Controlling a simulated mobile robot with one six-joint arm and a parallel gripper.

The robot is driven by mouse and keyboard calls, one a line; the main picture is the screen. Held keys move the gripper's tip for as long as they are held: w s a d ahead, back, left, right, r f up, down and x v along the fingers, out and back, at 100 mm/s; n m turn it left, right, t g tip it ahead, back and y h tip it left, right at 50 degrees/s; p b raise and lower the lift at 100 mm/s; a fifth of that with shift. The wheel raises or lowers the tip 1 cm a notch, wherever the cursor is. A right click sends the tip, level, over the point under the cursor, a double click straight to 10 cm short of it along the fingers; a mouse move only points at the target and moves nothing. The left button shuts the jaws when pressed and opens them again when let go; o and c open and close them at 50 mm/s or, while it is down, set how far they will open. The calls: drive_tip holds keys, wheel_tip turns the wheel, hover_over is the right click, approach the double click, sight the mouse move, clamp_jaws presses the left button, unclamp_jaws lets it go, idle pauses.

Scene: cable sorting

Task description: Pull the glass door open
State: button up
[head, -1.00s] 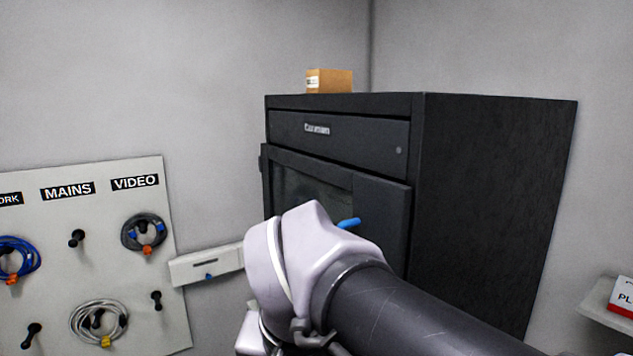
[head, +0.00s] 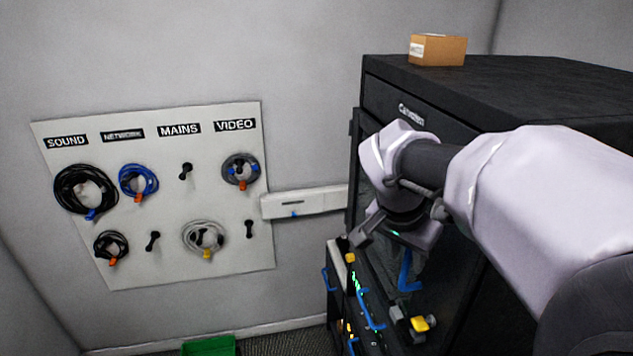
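The glass door (head: 368,207) is in the front of the black cabinet, with a dark frame. My wrist covers much of it, and I cannot tell whether it stands ajar. A blue handle (head: 408,270) shows just below my gripper, toward the right side of the door. My gripper (head: 388,238) is in front of the cabinet, pointing down, near the handle. Whether it touches the handle is hidden. Its fingers are partly hidden by my wrist, so their opening is unclear.
Equipment with lights and blue handles (head: 372,310) shows low in the cabinet. A cardboard box (head: 438,50) sits on top. A pegboard (head: 130,215) with coiled cables hangs on the left wall beside a white wall rail (head: 310,202). A green bin (head: 208,346) is on the floor.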

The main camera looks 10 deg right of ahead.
sight(406, 261)
drive_tip(key=x, duration=0.2)
drive_tip(key=shift+f, duration=0.3)
drive_tip(key=shift+w+d+f, duration=0.25)
drive_tip(key=shift+f, duration=0.25)
drive_tip(key=shift+s+a, duration=0.1)
drive_tip(key=shift+c, duration=0.7)
clamp_jaws()
